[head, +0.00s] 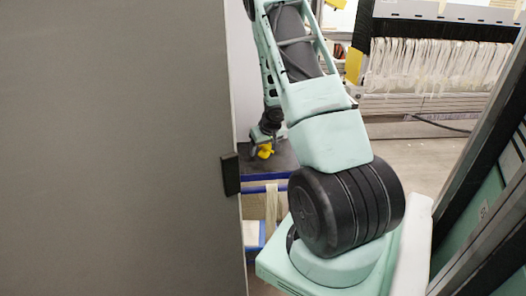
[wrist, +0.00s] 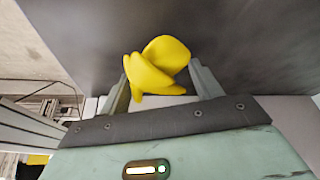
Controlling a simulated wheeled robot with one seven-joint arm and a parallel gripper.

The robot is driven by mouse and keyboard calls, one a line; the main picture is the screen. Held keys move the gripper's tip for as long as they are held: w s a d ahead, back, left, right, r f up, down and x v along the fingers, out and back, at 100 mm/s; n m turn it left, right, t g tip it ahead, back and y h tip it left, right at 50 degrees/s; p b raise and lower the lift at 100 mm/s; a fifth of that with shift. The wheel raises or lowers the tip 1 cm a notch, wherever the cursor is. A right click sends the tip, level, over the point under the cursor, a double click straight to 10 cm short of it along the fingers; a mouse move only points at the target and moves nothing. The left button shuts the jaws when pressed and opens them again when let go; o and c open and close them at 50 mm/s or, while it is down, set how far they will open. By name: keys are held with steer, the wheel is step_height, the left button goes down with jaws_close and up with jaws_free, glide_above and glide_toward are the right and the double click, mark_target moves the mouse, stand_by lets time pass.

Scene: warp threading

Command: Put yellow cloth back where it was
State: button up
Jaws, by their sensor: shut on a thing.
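The yellow cloth (wrist: 157,66) is a bunched, folded lump between the two fingers of my gripper (wrist: 160,84) in the wrist view. My gripper is shut on it, with a dark grey surface close behind. In the head view the cloth (head: 265,151) shows small at the end of my arm, and my gripper (head: 262,140) is over or at a dark-topped table (head: 283,157). I cannot tell whether the cloth touches the tabletop. Part of the gripper and the table's left side are hidden.
A large grey panel (head: 110,150) with a black handle (head: 230,174) fills the left of the head view. A loom with white threads (head: 435,68) stands at the back right. Dark metal posts (head: 490,150) rise at the right. Some floor (head: 425,155) between is clear.

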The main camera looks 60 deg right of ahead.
steer(key=o, duration=0.9)
steer(key=p+v, duration=0.6)
steer(key=v, duration=0.6)
